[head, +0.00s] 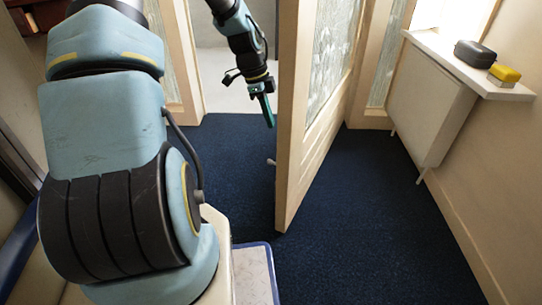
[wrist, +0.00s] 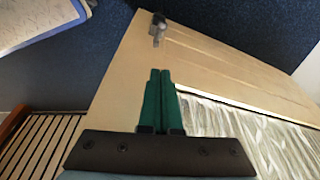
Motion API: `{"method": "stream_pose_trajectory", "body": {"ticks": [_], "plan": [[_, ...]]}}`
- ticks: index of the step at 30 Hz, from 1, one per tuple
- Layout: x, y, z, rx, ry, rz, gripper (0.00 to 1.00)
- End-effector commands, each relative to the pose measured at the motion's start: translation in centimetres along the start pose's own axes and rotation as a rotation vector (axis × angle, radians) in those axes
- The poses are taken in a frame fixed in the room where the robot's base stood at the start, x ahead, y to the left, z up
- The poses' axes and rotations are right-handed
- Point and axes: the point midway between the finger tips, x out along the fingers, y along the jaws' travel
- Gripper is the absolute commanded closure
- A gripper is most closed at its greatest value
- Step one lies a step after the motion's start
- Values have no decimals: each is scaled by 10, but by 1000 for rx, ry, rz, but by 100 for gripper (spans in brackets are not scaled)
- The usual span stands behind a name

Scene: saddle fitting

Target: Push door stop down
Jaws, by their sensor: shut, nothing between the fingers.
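The door (head: 301,120) stands open, a pale wooden frame with a textured glass panel. The door stop (wrist: 157,27) is a small grey metal piece near the bottom of the door's face in the wrist view. In the head view the door stop (head: 271,162) shows at the door's left side, low down, close to the carpet. My gripper (head: 268,110) is shut and empty, pointing down beside the door, above the door stop and apart from it. In the wrist view its green fingers (wrist: 158,95) are together, with the door stop beyond their tips.
Dark blue carpet (head: 370,190) covers the floor. A white radiator (head: 428,105) with a shelf is on the right wall, holding a dark case (head: 475,54) and a yellow item (head: 504,75). A slatted wooden piece (wrist: 40,140) shows at lower left in the wrist view.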

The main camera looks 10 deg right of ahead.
Motion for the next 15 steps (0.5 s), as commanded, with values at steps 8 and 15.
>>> {"method": "stream_pose_trajectory", "body": {"ticks": [8,15], "plan": [[6,0,0,-1,0,1,100],[48,1,0,-1,0,4,100]]}}
